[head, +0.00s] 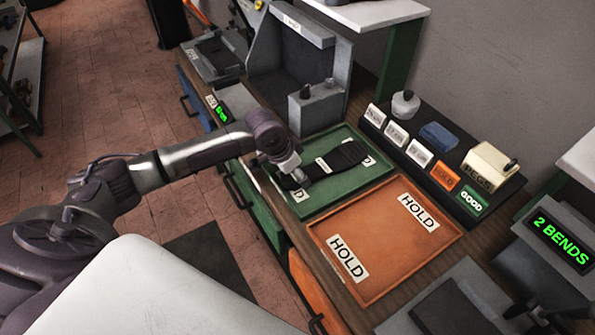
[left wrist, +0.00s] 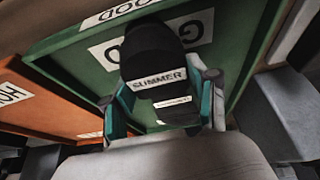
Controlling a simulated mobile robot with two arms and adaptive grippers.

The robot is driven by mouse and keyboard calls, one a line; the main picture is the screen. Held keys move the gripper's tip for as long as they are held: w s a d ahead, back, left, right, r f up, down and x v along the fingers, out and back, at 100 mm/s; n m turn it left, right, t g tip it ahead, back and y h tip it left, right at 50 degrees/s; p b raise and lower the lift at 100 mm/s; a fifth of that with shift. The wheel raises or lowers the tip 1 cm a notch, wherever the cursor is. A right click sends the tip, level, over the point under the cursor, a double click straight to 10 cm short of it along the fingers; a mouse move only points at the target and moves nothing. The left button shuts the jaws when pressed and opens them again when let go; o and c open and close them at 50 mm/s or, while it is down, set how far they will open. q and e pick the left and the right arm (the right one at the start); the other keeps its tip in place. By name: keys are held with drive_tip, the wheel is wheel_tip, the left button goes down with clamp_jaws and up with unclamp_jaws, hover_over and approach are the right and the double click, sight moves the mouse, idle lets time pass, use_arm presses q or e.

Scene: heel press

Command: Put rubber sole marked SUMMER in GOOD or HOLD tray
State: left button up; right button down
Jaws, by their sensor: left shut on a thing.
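The black rubber sole (head: 345,156) is over the green GOOD tray (head: 375,178), lying roughly level, with its far end near the tray's back right part. Its SUMMER label reads clearly on the sole in the left wrist view (left wrist: 152,55). My left gripper (head: 289,174) is shut on the near end of the sole, its teal fingers on either side in the left wrist view (left wrist: 162,95). I cannot tell whether the sole touches the tray floor. The orange HOLD tray (head: 385,245) is empty beside the green one. My right gripper is not in view.
A grey press (head: 300,60) stands behind the green tray. A display (head: 561,240) reads 2 BENDS.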

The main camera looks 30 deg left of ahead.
use_arm(q)
drive_tip(key=shift+f, duration=0.15)
drive_tip(key=o, duration=1.5)
drive_tip(key=shift+o, duration=1.1)
drive_tip(key=shift+r+p, duration=0.65)
drive_tip(key=shift+p, duration=0.1)
wheel_tip(320, 180, up, 6)
drive_tip(key=p, duration=0.6)
drive_tip(key=shift+f+p, duration=0.1)
drive_tip(key=shift+p, duration=0.2)
